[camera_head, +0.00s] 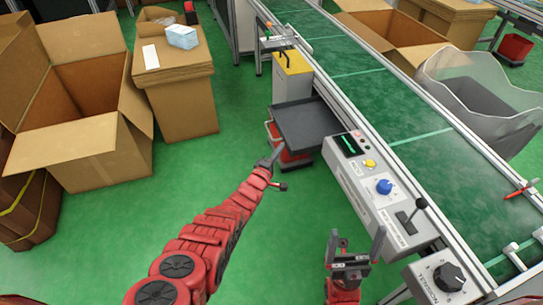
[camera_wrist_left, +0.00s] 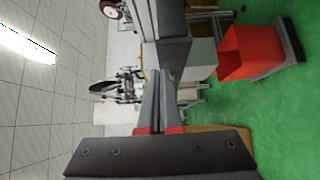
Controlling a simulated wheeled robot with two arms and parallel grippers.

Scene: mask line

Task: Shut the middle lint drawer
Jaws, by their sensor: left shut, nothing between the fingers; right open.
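A dark grey drawer (camera_head: 306,126) sticks out from the side of the conveyor, between the yellow-topped cabinet and the control box. It appears to be the lint drawer; I cannot see any others to compare. My left gripper (camera_head: 274,158) is shut and empty, with its tips close to the drawer's near left edge. In the left wrist view the closed fingers (camera_wrist_left: 161,78) reach up to a dark grey panel (camera_wrist_left: 175,52), likely the drawer. I cannot tell whether they touch. My right gripper (camera_head: 354,248) is open and empty, low in front of the control box.
The control box (camera_head: 375,190) with knobs and a lever lies right of the drawer. A red bin (camera_head: 288,150) stands under the drawer; a red bin (camera_wrist_left: 245,52) also shows in the wrist view. Cardboard boxes (camera_head: 92,120) stand at left. Green floor between is clear.

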